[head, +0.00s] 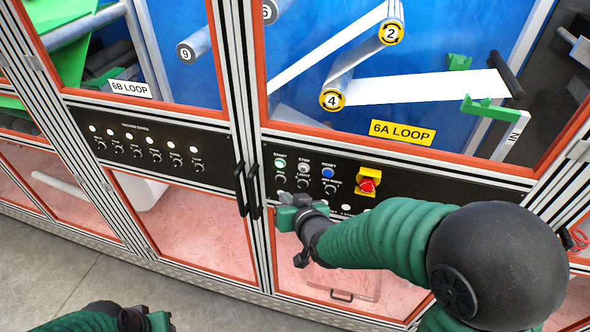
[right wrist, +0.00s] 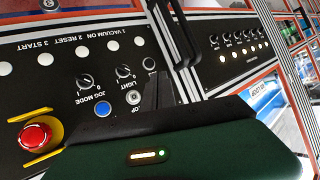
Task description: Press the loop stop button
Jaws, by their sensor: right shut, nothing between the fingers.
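The stop button (head: 304,168) is a pale round button on the black control panel, between the green start button (head: 280,163) and the blue reset button (head: 328,173). It also shows in the right wrist view (right wrist: 133,97), upside down, with its label partly covered. My right gripper (head: 284,198) is shut and empty, just below the buttons in the head view. In the right wrist view its dark fingers (right wrist: 157,88) appear right beside the stop button; I cannot tell whether they touch the panel. My left gripper (head: 145,320) is at the bottom left edge, away from the panel.
A red emergency button on a yellow base (head: 367,185) sits right of the reset button. Black knobs lie below the buttons. Black door handles (head: 247,190) stick out left of my right gripper. Another panel (head: 145,145) is farther left. Open floor (head: 60,270) lies at lower left.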

